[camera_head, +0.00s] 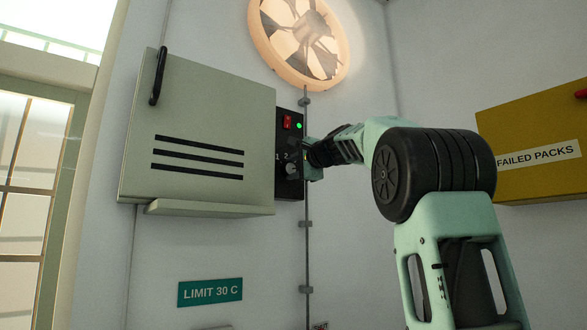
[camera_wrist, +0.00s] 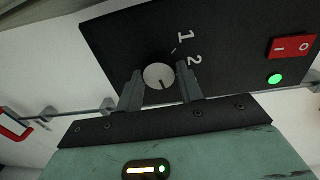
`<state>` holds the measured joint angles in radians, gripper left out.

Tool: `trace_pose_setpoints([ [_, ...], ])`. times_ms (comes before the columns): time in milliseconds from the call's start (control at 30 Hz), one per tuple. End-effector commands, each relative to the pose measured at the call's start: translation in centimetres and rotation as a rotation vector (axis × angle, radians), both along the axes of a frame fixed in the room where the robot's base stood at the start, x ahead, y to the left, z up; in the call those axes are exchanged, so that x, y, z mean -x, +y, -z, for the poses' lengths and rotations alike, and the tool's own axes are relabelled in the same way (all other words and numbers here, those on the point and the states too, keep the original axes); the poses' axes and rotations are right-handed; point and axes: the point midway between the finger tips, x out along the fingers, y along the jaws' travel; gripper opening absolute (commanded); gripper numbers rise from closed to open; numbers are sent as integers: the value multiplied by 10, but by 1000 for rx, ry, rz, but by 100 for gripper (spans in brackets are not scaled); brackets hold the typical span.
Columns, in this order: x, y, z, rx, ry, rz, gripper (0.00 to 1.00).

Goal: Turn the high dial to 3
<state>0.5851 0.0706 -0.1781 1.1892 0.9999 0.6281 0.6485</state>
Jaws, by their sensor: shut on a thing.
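The dial (camera_wrist: 159,75) is a round knob with a pale face on a black control panel (camera_wrist: 120,45), and it also shows in the head view (camera_head: 292,169). A dark line runs on the lower part of its face in the wrist view. The printed numbers 1 and 2 stand beside it; no 3 is visible. My gripper (camera_wrist: 159,84) is shut on the dial, one grey finger on each side. In the head view my gripper (camera_head: 307,166) reaches the panel from the right.
A red switch (camera_wrist: 291,47) and a lit green lamp (camera_wrist: 274,79) sit on the same panel. A grey slotted cabinet (camera_head: 200,185) adjoins it at left. A vertical conduit (camera_head: 306,250) runs close by. A round fan (camera_head: 300,40) is above, a yellow FAILED PACKS box (camera_head: 530,130) at right.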

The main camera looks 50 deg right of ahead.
Motion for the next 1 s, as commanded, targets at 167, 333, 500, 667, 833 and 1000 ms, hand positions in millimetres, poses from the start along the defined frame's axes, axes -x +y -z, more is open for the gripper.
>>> trace_pose_setpoints([
  [167, 0, -1, 2, -3, 2, 1, 14],
  [333, 0, -1, 1, -1, 2, 1, 59],
  [500, 0, 0, 1, 0, 1, 1, 59],
  [667, 9, 2, 1, 0, -1, 1, 59],
  [833, 39, 9, 1, 3, -2, 3, 59],
  [1000, 78, 19, -1, 2, -3, 3, 59],
])
